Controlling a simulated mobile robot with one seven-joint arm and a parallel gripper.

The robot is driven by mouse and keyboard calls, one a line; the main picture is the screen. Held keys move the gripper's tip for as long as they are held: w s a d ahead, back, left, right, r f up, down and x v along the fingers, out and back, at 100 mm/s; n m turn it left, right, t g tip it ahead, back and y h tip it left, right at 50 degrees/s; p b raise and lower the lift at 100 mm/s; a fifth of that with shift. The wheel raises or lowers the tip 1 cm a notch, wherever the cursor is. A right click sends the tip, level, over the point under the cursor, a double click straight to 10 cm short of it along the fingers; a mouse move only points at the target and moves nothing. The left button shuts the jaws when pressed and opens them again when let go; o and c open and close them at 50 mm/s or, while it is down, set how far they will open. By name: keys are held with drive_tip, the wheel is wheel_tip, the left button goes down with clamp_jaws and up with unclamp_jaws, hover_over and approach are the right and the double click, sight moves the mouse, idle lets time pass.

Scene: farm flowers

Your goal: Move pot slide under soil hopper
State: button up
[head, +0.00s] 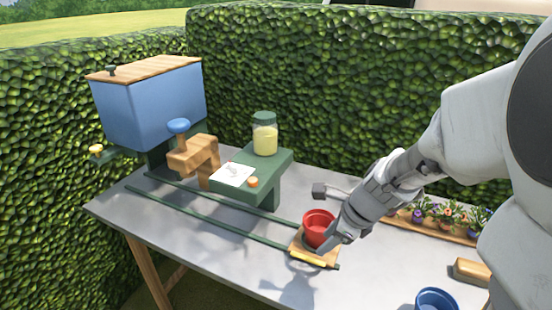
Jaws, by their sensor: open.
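The pot slide (298,252) is a small wooden plate with a yellow front edge, at the near right end of two green rails (212,217). A red pot (318,222) stands upright on it. The soil hopper (155,105) is a blue box with a wooden lid, at the far left end of the rails. My gripper (332,238) is open at the right side of the red pot, low over the slide. I cannot tell whether its fingers touch the pot or the slide.
A green stand (268,172) beside the rails holds a jar (264,136), a paper and an orange knob. A blue pot (436,299), a brush (472,271) and a flower tray (440,228) are at right.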

sight(307, 257)
drive_tip(key=b+x, duration=0.3)
drive_tip(key=x, duration=0.6)
drive_tip(key=shift+w+a+f, duration=0.1)
drive_tip(key=shift+w+f, duration=0.1)
drive_tip(key=shift+f, duration=0.15)
drive_tip(key=shift+c, duration=0.2)
clamp_jaws()
idle(0.7)
